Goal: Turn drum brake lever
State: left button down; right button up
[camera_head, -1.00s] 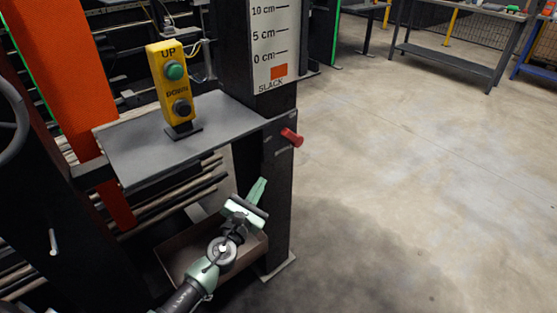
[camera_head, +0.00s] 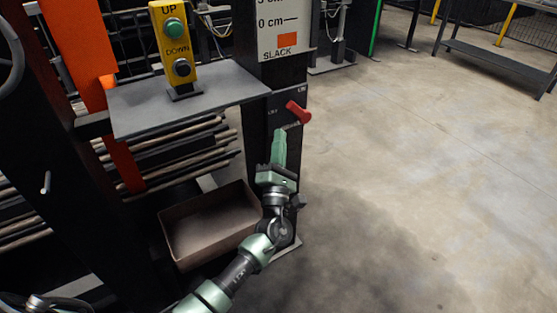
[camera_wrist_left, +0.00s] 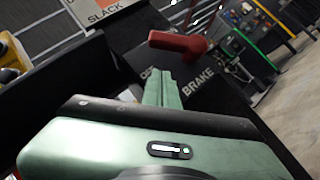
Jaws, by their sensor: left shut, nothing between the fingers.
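The red brake lever (camera_head: 298,112) sticks out from a dark plate on the front of the black post (camera_head: 258,150), below the slack scale. In the left wrist view the red lever (camera_wrist_left: 180,45) lies just beyond my fingertips, with the word BRAKE on the plate beside it. My left gripper (camera_head: 280,137) is shut and empty, its green fingers together and pointing up. The fingertips are a little below and left of the lever and look apart from it. In the left wrist view the shut fingers (camera_wrist_left: 165,82) partly hide the plate's lettering. My right gripper is not in view.
A yellow UP/DOWN button box (camera_head: 175,48) stands on a grey shelf (camera_head: 205,97) left of the post. An open brown bin (camera_head: 207,228) is below it. An orange upright (camera_head: 75,45) is at left. Open concrete floor (camera_head: 420,180) lies right.

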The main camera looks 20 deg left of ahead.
aim_at(296, 110)
pick_arm(q)
jog(key=shift+w+d+r, duration=0.4)
jog(key=shift+w+r, duration=0.35)
jog(key=shift+r, duration=0.05)
jog(key=shift+w+d+r, duration=0.4)
jog(key=shift+w+r, duration=0.35)
